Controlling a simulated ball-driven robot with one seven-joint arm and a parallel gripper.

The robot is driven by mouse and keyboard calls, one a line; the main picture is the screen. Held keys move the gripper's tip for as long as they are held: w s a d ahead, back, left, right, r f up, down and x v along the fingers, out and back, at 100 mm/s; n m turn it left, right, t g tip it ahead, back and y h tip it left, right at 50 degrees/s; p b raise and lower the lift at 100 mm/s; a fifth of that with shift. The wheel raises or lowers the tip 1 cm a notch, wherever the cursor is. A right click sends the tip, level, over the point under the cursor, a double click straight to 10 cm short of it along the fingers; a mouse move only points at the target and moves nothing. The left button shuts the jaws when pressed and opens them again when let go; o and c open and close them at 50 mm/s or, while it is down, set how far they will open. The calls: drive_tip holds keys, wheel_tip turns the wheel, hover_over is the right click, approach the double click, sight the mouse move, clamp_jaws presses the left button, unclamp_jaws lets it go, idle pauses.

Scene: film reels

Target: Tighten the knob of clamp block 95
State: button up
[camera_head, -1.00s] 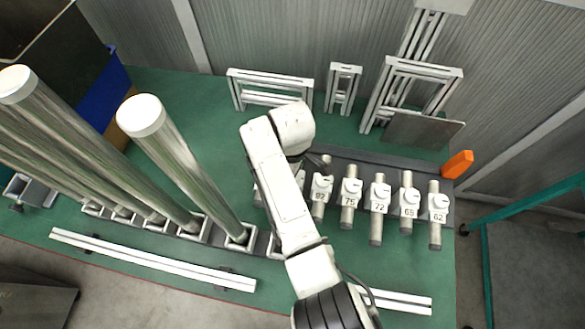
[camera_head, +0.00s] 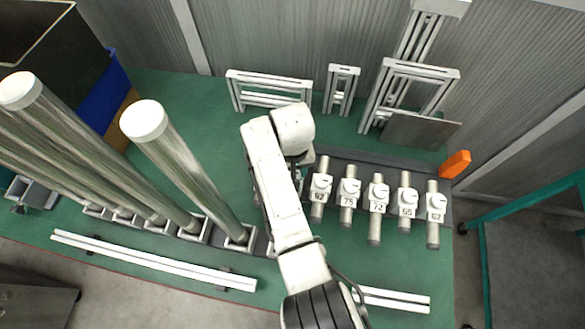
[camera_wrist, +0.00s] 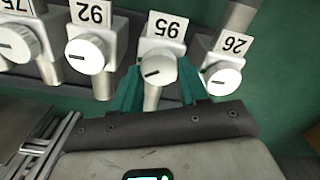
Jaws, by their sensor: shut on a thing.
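Clamp block 95 (camera_wrist: 164,28) shows in the wrist view, with its number label upside down and a round white knob (camera_wrist: 155,68) with a dark slot mark on its face. The mark lies slightly slanted, near horizontal. My gripper (camera_wrist: 160,92) has one green finger on each side of this knob and is shut on it. A rod runs through the block and shows below the knob. In the head view my arm hides block 95 and my gripper.
Block 92 (camera_wrist: 90,45) and block 26 (camera_wrist: 223,64) stand close on either side. In the head view, blocks 75 (camera_head: 347,193), 72 (camera_head: 378,199), 65 (camera_head: 407,203) and 62 (camera_head: 436,208) continue the row. Tall metal cylinders (camera_head: 180,165) stand left of my arm.

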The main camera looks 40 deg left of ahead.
drive_tip(key=m, duration=0.6)
drive_tip(key=shift+w+r+m, duration=0.1)
drive_tip(key=shift+m, duration=0.2)
idle(0.5)
drive_tip(key=o, duration=1.1)
drive_tip(key=shift+d, duration=0.1)
drive_tip(key=shift+c, duration=0.2)
wheel_tip(320, 180, up, 11)
